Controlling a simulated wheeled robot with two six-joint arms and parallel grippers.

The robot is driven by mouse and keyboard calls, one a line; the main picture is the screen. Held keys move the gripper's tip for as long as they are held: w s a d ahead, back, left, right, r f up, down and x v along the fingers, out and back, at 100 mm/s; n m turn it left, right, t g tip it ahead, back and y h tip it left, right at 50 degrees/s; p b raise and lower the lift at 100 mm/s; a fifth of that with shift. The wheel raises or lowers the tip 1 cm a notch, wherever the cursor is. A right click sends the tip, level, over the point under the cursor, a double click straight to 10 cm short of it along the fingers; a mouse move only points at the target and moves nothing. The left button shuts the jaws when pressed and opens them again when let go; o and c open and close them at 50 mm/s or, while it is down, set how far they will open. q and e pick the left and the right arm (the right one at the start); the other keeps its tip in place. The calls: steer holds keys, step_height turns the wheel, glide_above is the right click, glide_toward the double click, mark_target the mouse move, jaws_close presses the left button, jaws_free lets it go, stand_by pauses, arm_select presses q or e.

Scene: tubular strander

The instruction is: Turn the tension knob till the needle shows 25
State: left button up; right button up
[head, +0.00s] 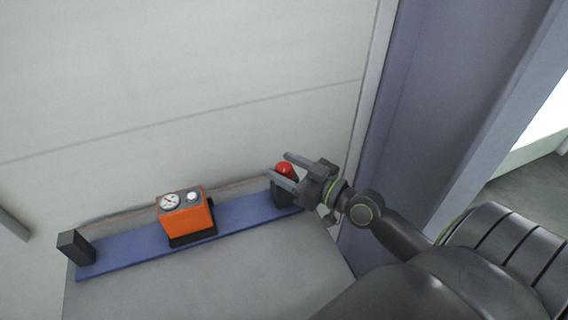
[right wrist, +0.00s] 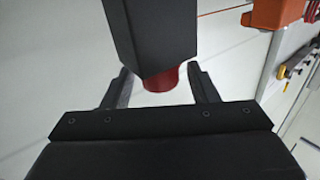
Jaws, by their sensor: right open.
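The needle is too small to read. My right gripper (head: 279,164) is open, to the right of the box and apart from the knob. Its fingers are at a red cap on a black block (head: 284,190). In the right wrist view the red cap (right wrist: 161,80) shows between the open fingers (right wrist: 158,74); I cannot tell whether they touch it. My left gripper is not in view.
The blue rail (head: 130,250) runs along the pale wall, with a black block (head: 74,246) at its left end. A thin reddish wire (head: 120,217) runs behind the box. The grey surface (head: 250,275) in front is clear. A grey-blue post (head: 430,110) stands at right.

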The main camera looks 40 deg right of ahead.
steer(key=shift+w+a, duration=0.1)
steer(key=shift+w, duration=0.2)
steer(key=shift+c, duration=0.2)
steer(key=c, duration=0.9)
steer(key=shift+r+p, duration=0.15)
steer(key=shift+p, duration=0.25)
steer(key=m+h+p, duration=0.2)
steer(key=h+p, duration=0.1)
steer(key=p, duration=0.1)
steer(key=m+t+h+p, duration=0.1)
steer(key=m+h+p, duration=0.1)
steer(key=p, duration=0.2)
steer(key=shift+r+h, duration=0.2)
steer(key=shift+h, duration=0.2)
steer(key=shift+f+m+h+p, duration=0.3)
steer(key=shift+h+p, duration=0.2)
steer(key=shift+p, duration=0.5)
steer(key=o, duration=0.9)
steer(key=shift+o, duration=0.2)
